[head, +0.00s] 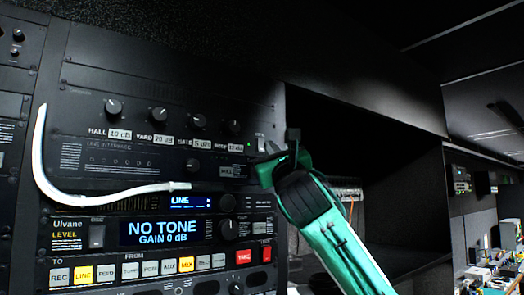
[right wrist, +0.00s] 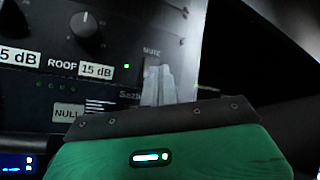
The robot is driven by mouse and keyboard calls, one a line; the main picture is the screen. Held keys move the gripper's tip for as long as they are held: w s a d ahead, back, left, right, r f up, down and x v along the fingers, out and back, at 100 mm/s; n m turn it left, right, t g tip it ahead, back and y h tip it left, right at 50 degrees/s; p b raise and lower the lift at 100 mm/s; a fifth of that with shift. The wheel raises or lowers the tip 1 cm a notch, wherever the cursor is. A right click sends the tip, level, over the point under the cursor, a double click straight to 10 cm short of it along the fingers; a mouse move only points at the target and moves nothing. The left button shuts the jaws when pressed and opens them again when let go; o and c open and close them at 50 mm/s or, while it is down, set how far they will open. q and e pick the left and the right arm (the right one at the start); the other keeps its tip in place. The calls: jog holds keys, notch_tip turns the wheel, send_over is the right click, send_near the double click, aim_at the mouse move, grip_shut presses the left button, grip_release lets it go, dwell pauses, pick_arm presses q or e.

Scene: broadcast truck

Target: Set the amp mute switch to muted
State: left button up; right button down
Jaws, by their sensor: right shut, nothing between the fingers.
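The amp panel (head: 150,105) with a row of knobs fills the upper left of the head view. Its mute switch (head: 261,141) is a small pale switch at the panel's right end. In the right wrist view the switch (right wrist: 151,66) sits under the label MUTE, partly hidden by my fingers; its setting cannot be read. My right gripper (head: 271,148) is shut and empty, its tips just in front of the switch. The fingertips also show in the right wrist view (right wrist: 159,82); whether they touch the switch is unclear. My left gripper is out of view.
A white curved cable or tube (head: 100,194) crosses the rack front. Below is a unit with a NO TONE display (head: 160,232) and a row of buttons (head: 122,270). An open dark shelf bay lies right of the rack, with a cluttered bench (head: 490,275) farther right.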

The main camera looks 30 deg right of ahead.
dwell(0.5)
jog(key=shift+w+p, duration=0.35)
jog(key=shift+p, duration=0.05)
jog(key=shift+w, duration=0.35)
dwell(0.6)
jog(key=shift+s+p, duration=0.4)
jog(key=shift+s, duration=0.4)
